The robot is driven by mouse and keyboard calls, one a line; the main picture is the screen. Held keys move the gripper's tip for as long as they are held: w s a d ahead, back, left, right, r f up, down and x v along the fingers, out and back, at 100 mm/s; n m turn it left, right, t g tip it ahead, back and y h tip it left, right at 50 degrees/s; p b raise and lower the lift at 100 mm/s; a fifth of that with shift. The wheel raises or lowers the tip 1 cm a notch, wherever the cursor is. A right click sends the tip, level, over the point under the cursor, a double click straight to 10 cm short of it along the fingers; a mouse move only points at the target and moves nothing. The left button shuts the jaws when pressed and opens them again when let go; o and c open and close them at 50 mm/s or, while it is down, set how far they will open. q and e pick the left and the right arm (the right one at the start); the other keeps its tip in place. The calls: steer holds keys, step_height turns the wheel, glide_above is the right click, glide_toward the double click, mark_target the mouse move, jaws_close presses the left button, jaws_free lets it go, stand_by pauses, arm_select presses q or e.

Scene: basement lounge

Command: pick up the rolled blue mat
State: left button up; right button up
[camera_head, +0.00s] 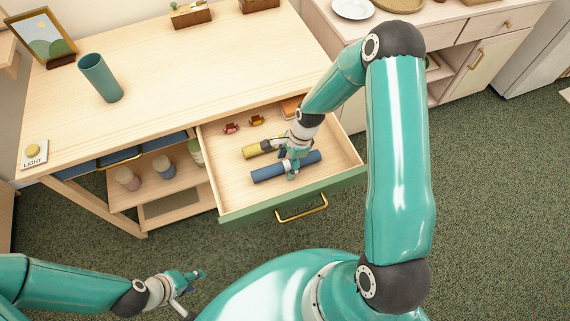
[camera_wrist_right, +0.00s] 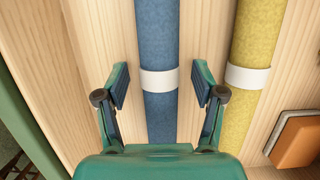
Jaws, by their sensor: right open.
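The rolled blue mat (camera_head: 273,172) lies in the open drawer (camera_head: 229,198), with a white band around its middle. It also shows in the right wrist view (camera_wrist_right: 158,40), running between the fingers. My right gripper (camera_head: 293,165) is over the blue mat; in the right wrist view its open fingers (camera_wrist_right: 160,92) stand on either side of the mat near the white band, with gaps showing. My left gripper (camera_head: 193,282) is at the lower left, away from the drawer; its finger opening is too small to judge.
A rolled yellow mat (camera_head: 253,151) lies beside the blue one, close to one finger. A green cup (camera_head: 100,78) stands on the desk.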

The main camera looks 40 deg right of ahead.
steer(key=shift+c, duration=0.2)
steer(key=c, duration=1.3)
steer(key=shift+o, duration=0.2)
steer(key=shift+r, duration=0.2)
